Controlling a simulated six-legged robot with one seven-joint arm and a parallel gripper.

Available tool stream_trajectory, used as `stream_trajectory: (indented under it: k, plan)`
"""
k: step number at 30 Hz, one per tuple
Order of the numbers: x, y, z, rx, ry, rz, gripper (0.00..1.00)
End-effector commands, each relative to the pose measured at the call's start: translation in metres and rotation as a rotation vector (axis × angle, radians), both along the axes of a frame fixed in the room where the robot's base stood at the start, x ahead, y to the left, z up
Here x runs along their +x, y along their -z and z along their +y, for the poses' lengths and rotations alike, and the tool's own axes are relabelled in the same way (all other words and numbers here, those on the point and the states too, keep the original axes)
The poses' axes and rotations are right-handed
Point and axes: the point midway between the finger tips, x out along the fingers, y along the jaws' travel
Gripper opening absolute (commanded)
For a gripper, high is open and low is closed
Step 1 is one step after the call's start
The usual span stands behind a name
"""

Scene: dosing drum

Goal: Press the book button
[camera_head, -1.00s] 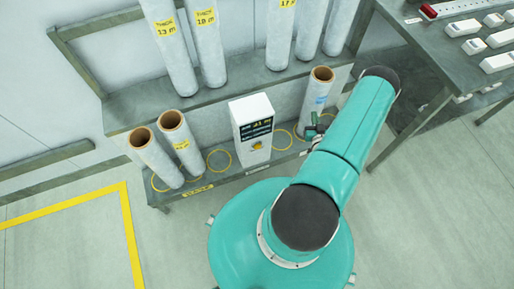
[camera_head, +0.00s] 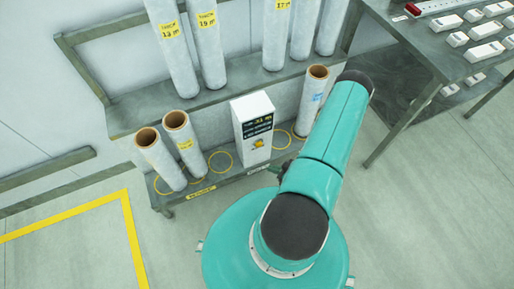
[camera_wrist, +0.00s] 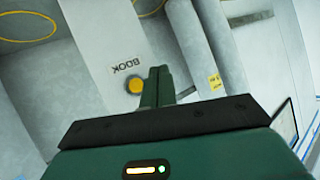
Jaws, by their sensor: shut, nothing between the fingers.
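The book button is a round yellow button (camera_wrist: 135,86) beside an upside-down "BOOK" label (camera_wrist: 126,64) in the wrist view. It sits on the front of a white box, which in the head view is the upright white unit (camera_head: 253,125) with a dark display and the yellow button (camera_head: 258,143) below it. My gripper (camera_wrist: 159,72) is shut and empty. Its fingertips appear just right of the button in the wrist view; I cannot tell whether they touch the box. In the head view my arm hides most of the gripper.
The unit stands on a low shelf (camera_head: 232,178) with yellow rings. Two cardboard-cored rolls (camera_head: 160,160) stand left of it and one roll (camera_head: 313,95) right of it. More labelled rolls stand on the shelf above. A table (camera_head: 440,60) with white devices is at the right.

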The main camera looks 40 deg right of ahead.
Motion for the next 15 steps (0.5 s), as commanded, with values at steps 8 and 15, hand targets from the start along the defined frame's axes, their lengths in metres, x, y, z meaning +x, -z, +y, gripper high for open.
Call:
stream_trajectory:
  k: [8,15]
  plan:
    - [0.003,0.000,-0.003,-0.002,0.001,-0.001,0.00]
    - [0.025,0.000,-0.007,-0.002,0.000,-0.004,0.00]
